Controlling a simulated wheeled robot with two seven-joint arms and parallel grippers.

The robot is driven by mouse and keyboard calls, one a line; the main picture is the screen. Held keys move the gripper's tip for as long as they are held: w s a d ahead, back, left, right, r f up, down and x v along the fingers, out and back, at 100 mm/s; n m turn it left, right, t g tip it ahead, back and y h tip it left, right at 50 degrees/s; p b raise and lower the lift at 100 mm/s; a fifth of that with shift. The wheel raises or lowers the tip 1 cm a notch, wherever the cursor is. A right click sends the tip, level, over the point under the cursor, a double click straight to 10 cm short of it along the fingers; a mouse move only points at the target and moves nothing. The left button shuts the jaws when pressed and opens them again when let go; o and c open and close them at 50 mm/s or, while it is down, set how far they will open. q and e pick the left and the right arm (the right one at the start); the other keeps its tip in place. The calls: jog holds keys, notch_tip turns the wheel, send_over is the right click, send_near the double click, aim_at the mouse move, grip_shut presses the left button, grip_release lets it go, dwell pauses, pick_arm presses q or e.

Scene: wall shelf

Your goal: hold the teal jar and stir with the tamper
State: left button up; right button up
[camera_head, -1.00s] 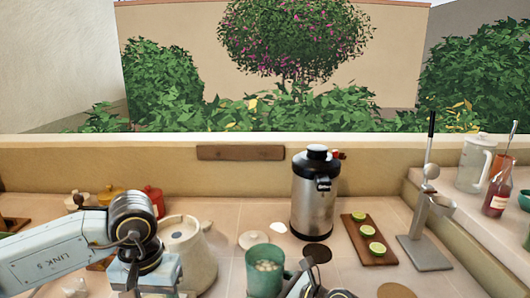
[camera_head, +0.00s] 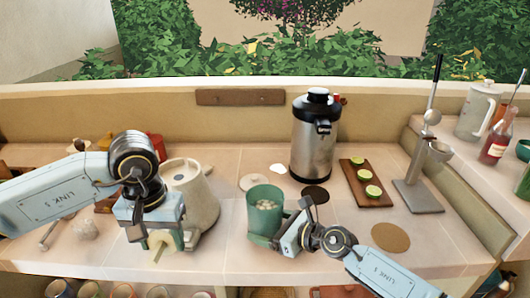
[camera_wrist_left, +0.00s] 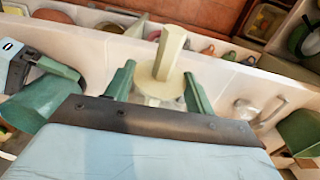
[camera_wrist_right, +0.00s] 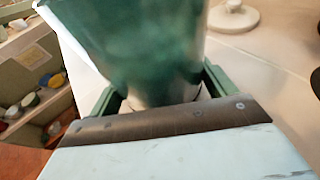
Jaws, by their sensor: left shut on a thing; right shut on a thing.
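The teal jar (camera_head: 266,212) stands upright on the counter, right of centre, with pale round pieces inside. My right gripper (camera_head: 272,241) is shut on its lower part. In the right wrist view the jar (camera_wrist_right: 130,45) rises between the green fingers (camera_wrist_right: 160,95). The cream tamper (camera_head: 160,247) is in my left gripper (camera_head: 160,236), well to the left of the jar and near the counter's front edge. In the left wrist view the tamper (camera_wrist_left: 170,60) sticks out between the fingers (camera_wrist_left: 157,90). The gripper body hides part of it.
A pale lid (camera_head: 254,183) lies behind the jar. A steel dispenser (camera_head: 313,150), a board with lime halves (camera_head: 366,185) and a lever press (camera_head: 420,190) stand to the right. Shelves lie below the counter edge.

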dwell(0.8)
pick_arm(q)
jog(key=w+d+r+n+g+h, duration=0.1)
jog(key=w+d+r+n+g, duration=0.15)
jog(key=d+n, duration=0.4)
notch_tip(320, 180, up, 8)
jog(key=n+t+h, duration=0.5)
jog(key=n+h, duration=0.5)
jog(key=n, duration=0.4)
send_over(265, 216)
jog(key=a, duration=0.1)
jog(key=w+r+n+t, duration=0.3)
jog(key=r+n+t, duration=0.3)
jog(key=t, duration=0.3)
jog(key=shift+w+r, duration=0.35)
jog(key=shift+w, duration=0.05)
jog(key=shift+n, duration=0.25)
notch_tip(265, 216, down, 14)
jog(key=shift+r, duration=0.25)
